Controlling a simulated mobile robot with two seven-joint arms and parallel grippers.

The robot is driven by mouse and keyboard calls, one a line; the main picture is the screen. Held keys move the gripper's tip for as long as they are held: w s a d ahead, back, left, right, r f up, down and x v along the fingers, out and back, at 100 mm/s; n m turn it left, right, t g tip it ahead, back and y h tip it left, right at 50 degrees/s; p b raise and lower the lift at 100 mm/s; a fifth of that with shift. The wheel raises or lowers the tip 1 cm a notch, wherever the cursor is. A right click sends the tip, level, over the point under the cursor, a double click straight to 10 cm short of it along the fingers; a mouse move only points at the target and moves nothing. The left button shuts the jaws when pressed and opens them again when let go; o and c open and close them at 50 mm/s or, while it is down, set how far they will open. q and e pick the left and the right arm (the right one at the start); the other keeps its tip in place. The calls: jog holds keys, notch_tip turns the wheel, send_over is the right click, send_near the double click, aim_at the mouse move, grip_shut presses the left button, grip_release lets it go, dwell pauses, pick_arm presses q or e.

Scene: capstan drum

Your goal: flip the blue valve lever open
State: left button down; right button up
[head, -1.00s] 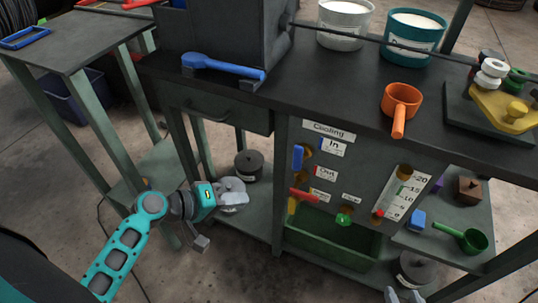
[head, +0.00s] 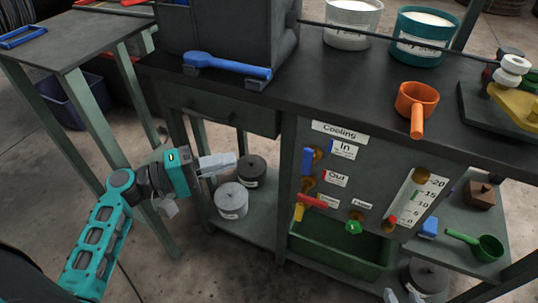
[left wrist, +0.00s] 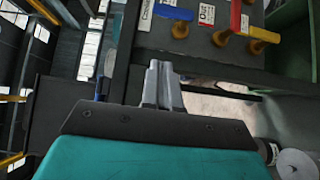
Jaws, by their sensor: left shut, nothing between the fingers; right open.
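The blue valve lever (head: 307,161) hangs vertically on the cooling panel (head: 385,165), left of the "In" label (head: 344,150). In the left wrist view the blue lever (left wrist: 174,12) shows at the top, above the fingers. My left gripper (head: 232,161) is shut and empty, left of the panel and apart from the lever. Its closed fingers also show in the left wrist view (left wrist: 162,78). My right gripper (head: 402,295) is open; only its tips show at the bottom edge of the head view.
Below the blue lever are a red lever (head: 313,200), a yellow lever (head: 299,212) and a green knob (head: 355,226). A drawer (head: 220,112) juts out above my left gripper. Dark and light grey weights (head: 231,201) stand on the lower shelf. A green bin (head: 340,250) sits under the panel.

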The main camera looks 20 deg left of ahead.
aim_at(309, 157)
pick_arm(q)
jog(key=s+d+p+x, duration=0.1)
jog(key=s+d+x, duration=0.1)
jog(key=x, duration=1)
jog(key=shift+w, duration=0.2)
pick_arm(e)
jog(key=shift+s+d, duration=0.15)
jog(key=shift+s, duration=0.1)
pick_arm(q)
jog(key=shift+w+d, duration=0.1)
jog(key=shift+d, duration=0.1)
pick_arm(e)
jog(key=shift+s+d+r, duration=0.1)
jog(key=shift+r, duration=0.1)
